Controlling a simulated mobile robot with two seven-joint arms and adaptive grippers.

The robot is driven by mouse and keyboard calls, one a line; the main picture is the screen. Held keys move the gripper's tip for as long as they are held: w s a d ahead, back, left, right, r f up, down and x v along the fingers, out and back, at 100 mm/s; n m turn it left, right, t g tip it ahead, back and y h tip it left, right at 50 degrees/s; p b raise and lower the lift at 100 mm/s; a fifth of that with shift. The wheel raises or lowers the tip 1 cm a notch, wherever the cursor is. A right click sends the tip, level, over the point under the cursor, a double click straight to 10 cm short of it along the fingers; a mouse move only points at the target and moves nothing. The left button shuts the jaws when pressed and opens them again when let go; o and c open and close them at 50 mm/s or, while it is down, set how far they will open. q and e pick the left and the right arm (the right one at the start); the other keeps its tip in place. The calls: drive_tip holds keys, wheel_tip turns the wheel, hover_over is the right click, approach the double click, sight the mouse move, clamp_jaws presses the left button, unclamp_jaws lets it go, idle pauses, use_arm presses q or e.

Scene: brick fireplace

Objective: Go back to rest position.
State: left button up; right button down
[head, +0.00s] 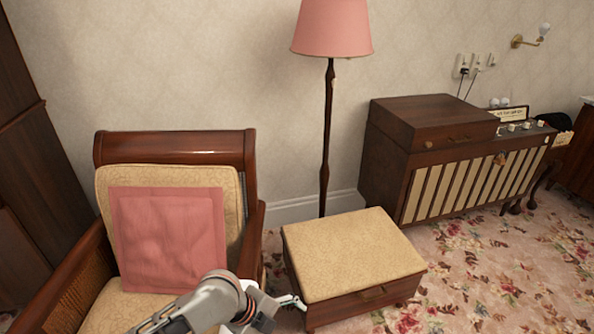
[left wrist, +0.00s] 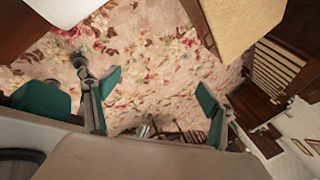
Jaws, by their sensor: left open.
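My left arm comes in at the bottom of the head view, in front of the armchair (head: 175,148). A small part of my left gripper (head: 292,301) shows there by the near left corner of the footstool (head: 352,254). In the left wrist view my left gripper (left wrist: 158,91) has its two green-padded fingers spread wide apart. Nothing is between them; the flowered carpet (left wrist: 150,60) shows through the gap. My right gripper is in neither view.
A pink cushion (head: 170,238) rests on the armchair. A floor lamp (head: 327,130) stands behind the footstool, near the wall. A wooden radio cabinet (head: 420,150) stands at the right. Open carpet (head: 500,265) lies right of the footstool.

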use_arm(q)
drive_tip(key=s+a+f+n+t+y+p, duration=0.2)
drive_tip(key=s+a+n+t+p, duration=0.3)
drive_tip(key=s+a+n, duration=1.1)
drive_tip(key=a+n+t+y, duration=0.1)
drive_tip(key=n+t, duration=0.2)
drive_tip(key=n, duration=0.2)
drive_tip(key=shift+s+a+n, duration=0.15)
drive_tip(key=shift+n, duration=0.25)
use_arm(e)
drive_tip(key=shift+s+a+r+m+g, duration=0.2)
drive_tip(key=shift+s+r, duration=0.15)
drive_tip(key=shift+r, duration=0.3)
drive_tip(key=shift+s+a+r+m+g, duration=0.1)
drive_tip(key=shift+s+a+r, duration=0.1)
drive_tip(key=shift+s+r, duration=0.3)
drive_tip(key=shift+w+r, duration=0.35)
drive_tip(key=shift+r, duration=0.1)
